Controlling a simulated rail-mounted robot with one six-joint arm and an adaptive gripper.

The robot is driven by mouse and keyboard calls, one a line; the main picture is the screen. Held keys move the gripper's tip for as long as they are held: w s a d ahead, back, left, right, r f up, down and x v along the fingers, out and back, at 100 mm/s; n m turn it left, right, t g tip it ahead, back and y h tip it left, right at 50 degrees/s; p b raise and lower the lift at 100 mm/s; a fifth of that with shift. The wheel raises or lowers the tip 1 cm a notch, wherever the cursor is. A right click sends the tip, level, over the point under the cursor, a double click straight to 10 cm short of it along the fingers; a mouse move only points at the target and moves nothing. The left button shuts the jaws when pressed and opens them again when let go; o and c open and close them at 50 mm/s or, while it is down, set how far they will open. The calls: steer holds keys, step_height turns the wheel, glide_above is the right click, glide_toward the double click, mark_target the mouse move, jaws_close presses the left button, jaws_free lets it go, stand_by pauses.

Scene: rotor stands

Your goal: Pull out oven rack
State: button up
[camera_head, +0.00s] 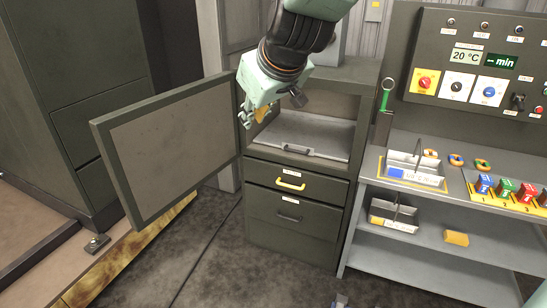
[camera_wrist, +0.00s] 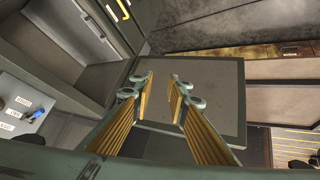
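The oven rack (camera_head: 310,134) is a flat grey tray inside the oven compartment, with a dark handle (camera_head: 297,150) on its front edge. It also shows at the upper left of the wrist view (camera_wrist: 62,40). The oven door (camera_head: 168,150) stands open, swung out to the left; its panel also lies beyond the fingers in the wrist view (camera_wrist: 215,95). My gripper (camera_head: 254,118) is at the left of the compartment opening, near the free edge-side of the rack and apart from its handle. In the wrist view its two yellow-padded fingers (camera_wrist: 162,84) are spread with nothing between them.
Below the compartment are a drawer with a yellow handle (camera_head: 291,184) and a drawer with a dark handle (camera_head: 288,216). A shelf table (camera_head: 455,178) with trays and coloured parts stands on the right, under a control panel (camera_head: 480,60). Floor in front is mostly clear.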

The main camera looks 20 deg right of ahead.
steer(key=w+d+f+n+t+h+b, duration=0.15)
steer(key=w+f, duration=0.25)
steer(key=w, duration=0.5)
steer(key=w+d+f+t, duration=0.1)
steer(key=w+d+f, duration=0.25)
steer(key=w, duration=0.45)
steer(key=n+h+b, duration=0.3)
steer(key=n+h, duration=0.1)
steer(key=h, duration=0.6)
glide_toward(295, 151)
steer(key=s+a, duration=0.2)
steer(key=shift+s+t, duration=0.25)
steer(key=shift+w+d, duration=0.1)
steer(key=shift+d, duration=0.05)
steer(key=shift+b+x, duration=1.4)
steer(key=shift+x, duration=5.35)
steer(key=shift+c, duration=0.7)
jaws_close()
